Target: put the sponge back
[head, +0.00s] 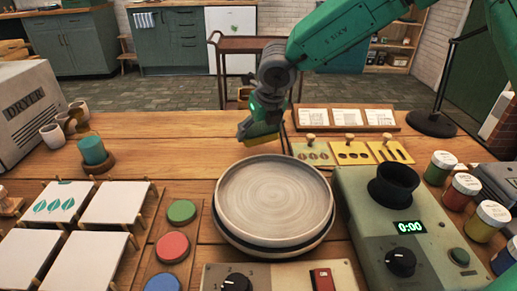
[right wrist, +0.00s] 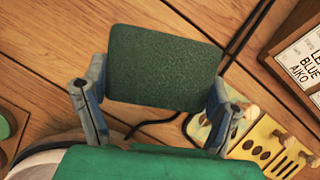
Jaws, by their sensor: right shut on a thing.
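My right gripper (head: 260,128) is shut on the sponge (head: 264,139), which shows as a thin yellow edge under the fingers in the head view. In the right wrist view the sponge (right wrist: 164,68) shows its dark green face between the two fingers of the gripper (right wrist: 155,95). The gripper is beyond the round grey plate (head: 274,196), over the wooden table. Whether the sponge touches the table I cannot tell. My left gripper is not in view.
Yellow stencil cards (head: 351,152) lie right of the sponge, before a card rack (head: 391,126). A green machine (head: 400,225) and paint jars (head: 440,167) stand at the right. Bare table (head: 170,130) lies left of the gripper.

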